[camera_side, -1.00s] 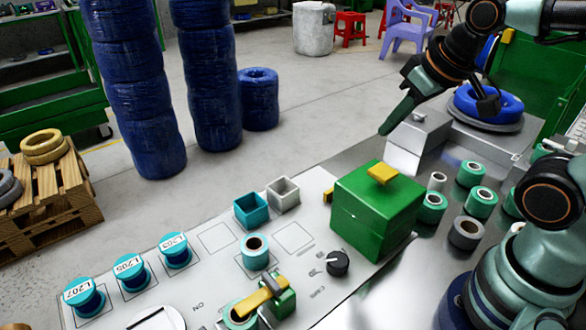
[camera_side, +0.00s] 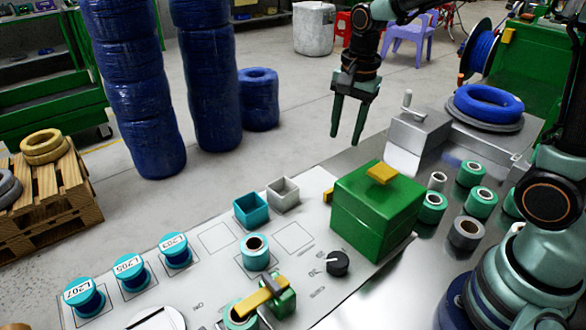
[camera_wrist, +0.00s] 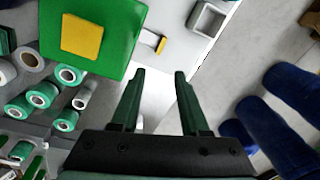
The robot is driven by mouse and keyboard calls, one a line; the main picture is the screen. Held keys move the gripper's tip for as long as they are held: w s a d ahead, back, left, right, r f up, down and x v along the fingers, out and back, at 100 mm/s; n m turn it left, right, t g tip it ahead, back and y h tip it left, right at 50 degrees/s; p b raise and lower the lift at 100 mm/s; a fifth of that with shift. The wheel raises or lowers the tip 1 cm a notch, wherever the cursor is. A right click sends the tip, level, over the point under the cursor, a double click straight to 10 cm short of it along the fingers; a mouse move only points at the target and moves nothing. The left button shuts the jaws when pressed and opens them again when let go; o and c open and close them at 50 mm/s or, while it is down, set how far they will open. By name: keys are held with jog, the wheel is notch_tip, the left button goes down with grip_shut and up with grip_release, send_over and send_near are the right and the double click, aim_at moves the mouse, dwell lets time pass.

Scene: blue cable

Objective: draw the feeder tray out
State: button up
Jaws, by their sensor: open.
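A green box (camera_side: 376,212) with a yellow block (camera_side: 382,173) on top stands at the right end of the pale panel. A small yellow pull (camera_side: 328,195) shows low at its far left side, the likely front of the feeder tray; the tray's body is mostly hidden. In the wrist view the yellow pull (camera_wrist: 160,45) sits beside the green box (camera_wrist: 112,25), beyond the gap between my fingertips. My gripper (camera_side: 345,139) is open and empty, fingers pointing down, above and behind the box, touching nothing. Its spread fingers also show in the wrist view (camera_wrist: 160,74).
A grey bin (camera_side: 283,194) and a teal bin (camera_side: 250,209) stand left of the box. Green spools (camera_side: 480,202) stand to its right. A grey block with a crank (camera_side: 418,132) is behind it. A black knob (camera_side: 337,262) is in front. The air around my gripper is clear.

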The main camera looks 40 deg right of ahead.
jog(key=f+m, duration=0.1)
jog(key=f, duration=0.4)
jog(key=w+f+m, duration=0.1)
jog(key=f, duration=0.5)
jog(key=w+f+m+g, duration=0.1)
jog(key=f+m, duration=0.1)
jog(key=f, duration=0.3)
jog(key=shift+w+f, duration=0.15)
grip_shut()
dwell(1.0)
